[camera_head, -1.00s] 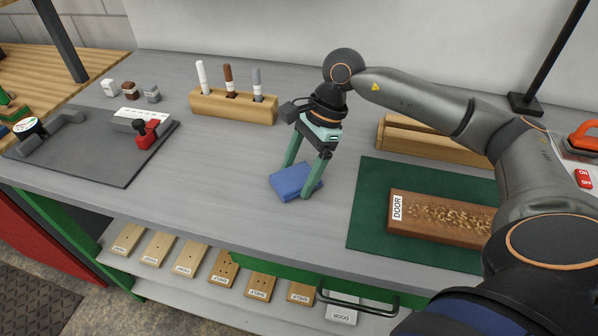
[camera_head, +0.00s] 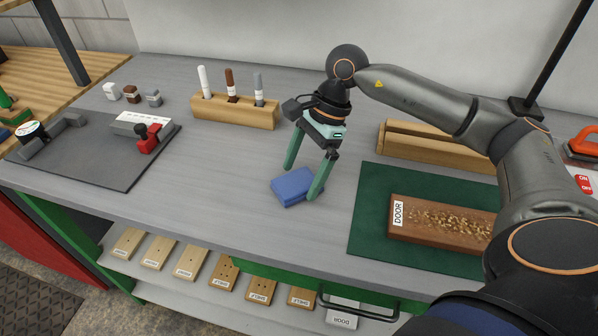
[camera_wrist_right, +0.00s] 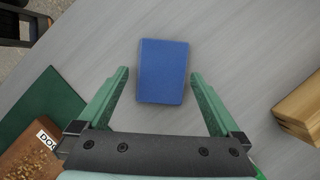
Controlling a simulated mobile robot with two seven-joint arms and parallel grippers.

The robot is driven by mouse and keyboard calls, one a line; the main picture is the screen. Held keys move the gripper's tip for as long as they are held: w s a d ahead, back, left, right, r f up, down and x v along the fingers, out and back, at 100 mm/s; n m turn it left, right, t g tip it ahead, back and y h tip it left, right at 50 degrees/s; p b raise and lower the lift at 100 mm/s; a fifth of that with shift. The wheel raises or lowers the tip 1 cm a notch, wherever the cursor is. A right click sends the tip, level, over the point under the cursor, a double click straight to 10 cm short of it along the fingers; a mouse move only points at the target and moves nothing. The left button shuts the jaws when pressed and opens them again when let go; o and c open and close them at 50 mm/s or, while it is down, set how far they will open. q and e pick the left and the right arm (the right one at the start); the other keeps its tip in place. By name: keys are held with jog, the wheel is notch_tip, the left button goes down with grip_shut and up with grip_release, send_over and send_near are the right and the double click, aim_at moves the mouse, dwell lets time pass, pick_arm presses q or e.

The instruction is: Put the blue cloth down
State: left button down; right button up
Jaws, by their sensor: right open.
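The folded blue cloth (camera_head: 293,187) lies flat on the grey workbench, left of the green mat. My right gripper (camera_head: 301,182) is open just above it, its green fingers spread with one at each side. In the right wrist view the blue cloth (camera_wrist_right: 163,72) lies between and beyond the open fingertips of the right gripper (camera_wrist_right: 160,80), with a gap on both sides. My left gripper is not in view.
A green mat (camera_head: 370,205) with a brown board marked DOOR (camera_head: 440,222) covered in shavings lies to the right. A wooden marker holder (camera_head: 233,112) stands behind. A grey mat (camera_head: 90,165) with a red clamp (camera_head: 147,137) is at left. Bench around the cloth is clear.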

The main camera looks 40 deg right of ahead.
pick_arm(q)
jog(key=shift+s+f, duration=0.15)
pick_arm(e)
jog(key=v, duration=1)
jog(key=shift+d+r, duration=0.2)
jog(key=shift+r, duration=0.1)
